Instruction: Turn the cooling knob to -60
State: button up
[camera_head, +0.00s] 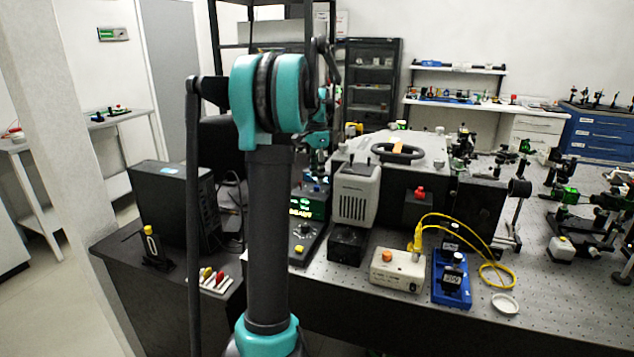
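A dark control unit with a lit green-yellow display (300,212) stands on the bench just right of my upright arm. Its sloping front panel (306,243) carries a small round dark knob (304,229) and a yellow button (299,249). I cannot read the display or the knob's marks, so the cooling setting cannot be told. My arm covers the unit's left side. Teal and dark parts of my far arm show behind the elbow, above the unit. My gripper cannot be made out clearly there, nor whether it touches the knob.
A grey-white instrument (356,193) stands close on the unit's right. Beyond it are a cream box (397,270) with an orange knob, a yellow cable (497,268) and a blue mount (451,285). A black computer case (177,210) stands left. The bench's front right is mostly clear.

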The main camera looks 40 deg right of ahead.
aim_at(317, 186)
notch_tip(317, 186, up, 8)
jog(key=shift+r, duration=0.15)
dwell(0.6)
